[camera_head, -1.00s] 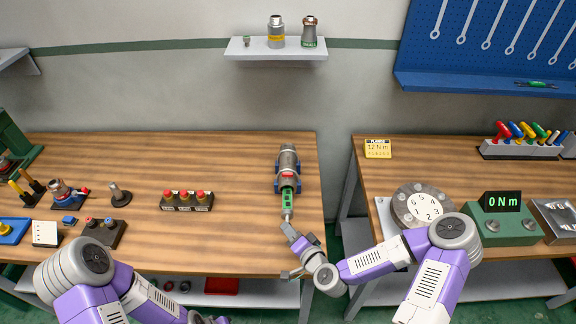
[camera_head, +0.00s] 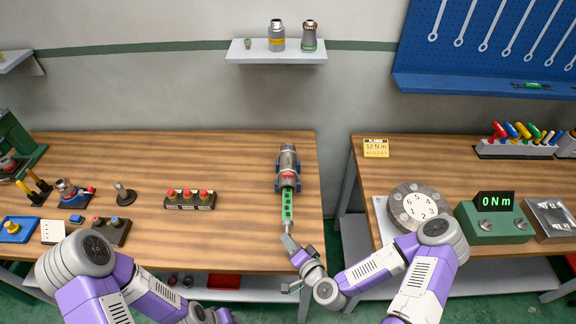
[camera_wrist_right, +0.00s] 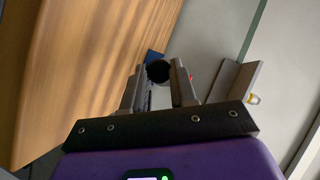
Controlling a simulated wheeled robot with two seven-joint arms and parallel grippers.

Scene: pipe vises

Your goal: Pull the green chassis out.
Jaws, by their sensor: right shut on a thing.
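The green chassis (camera_head: 287,204) is a narrow bar with dark holes. It sticks out toward me from the near end of a grey cylindrical housing (camera_head: 288,158), which lies on the wooden table between blue vise jaws (camera_head: 277,176). A silver rod (camera_head: 286,227) shows at the chassis's near end. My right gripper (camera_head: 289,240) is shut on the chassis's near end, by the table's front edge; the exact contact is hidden. In the right wrist view, the gripper's fingers (camera_wrist_right: 160,92) point at the housing's dark round opening (camera_wrist_right: 158,71). My left gripper is out of view.
A shelf (camera_head: 276,57) hangs above. Table around the housing is clear.

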